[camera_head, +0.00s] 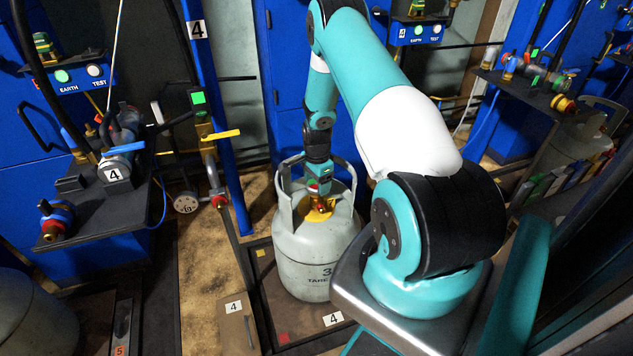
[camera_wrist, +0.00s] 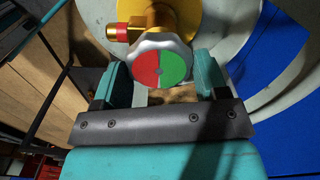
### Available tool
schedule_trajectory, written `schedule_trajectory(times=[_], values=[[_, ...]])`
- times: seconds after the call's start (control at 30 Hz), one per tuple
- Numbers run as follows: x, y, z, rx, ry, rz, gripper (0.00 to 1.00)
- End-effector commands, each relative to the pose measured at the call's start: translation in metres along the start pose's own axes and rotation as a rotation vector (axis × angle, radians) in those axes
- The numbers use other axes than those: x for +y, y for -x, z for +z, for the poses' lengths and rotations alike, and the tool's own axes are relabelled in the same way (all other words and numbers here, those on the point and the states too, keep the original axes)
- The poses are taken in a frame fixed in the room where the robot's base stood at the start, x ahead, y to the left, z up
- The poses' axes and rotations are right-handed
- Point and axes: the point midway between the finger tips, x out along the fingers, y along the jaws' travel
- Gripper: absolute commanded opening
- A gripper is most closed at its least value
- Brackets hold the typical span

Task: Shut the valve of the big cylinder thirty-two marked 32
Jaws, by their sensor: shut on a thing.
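The big grey cylinder (camera_head: 308,265) stands upright on a dark platform marked 4. Its printed number begins with a 3; the rest is hidden by my arm, and "TARE" is partly readable below. My gripper (camera_head: 319,187) reaches down inside the cylinder's collar to the brass valve (camera_head: 318,214). In the wrist view, the valve's silver handwheel (camera_wrist: 139,55), with a half red, half green disc, sits between my two teal fingers. My gripper is shut on it. The brass valve body (camera_wrist: 158,20) and its red-ringed outlet (camera_wrist: 118,32) show behind.
The cylinder's collar (camera_head: 284,183) rises around my gripper. A blue post (camera_head: 220,130) and a yellow-handled valve (camera_head: 222,134) stand to the left. A black shelf (camera_head: 105,205) with fittings is further left. Another cylinder (camera_head: 577,140) stands at the right.

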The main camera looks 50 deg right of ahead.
Motion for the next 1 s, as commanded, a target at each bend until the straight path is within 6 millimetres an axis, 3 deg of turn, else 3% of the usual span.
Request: schedule_trajectory(times=[0.07, 0.1, 0.2, 0.57, 0.77, 1.0], values=[[-0.006, 0.003, 0.002, -0.003, 0.007, -0.017, 0.43], [-0.006, 0.003, 0.002, -0.003, 0.007, -0.017, 0.74], [-0.005, 0.002, 0.001, -0.002, 0.005, -0.014, 0.92], [-0.002, 0.007, -0.001, -0.001, 0.001, -0.007, 0.92], [-0.002, 0.044, -0.002, 0.000, -0.001, -0.009, 0.92], [-0.003, 0.106, -0.001, 0.000, 0.001, -0.010, 0.92]])
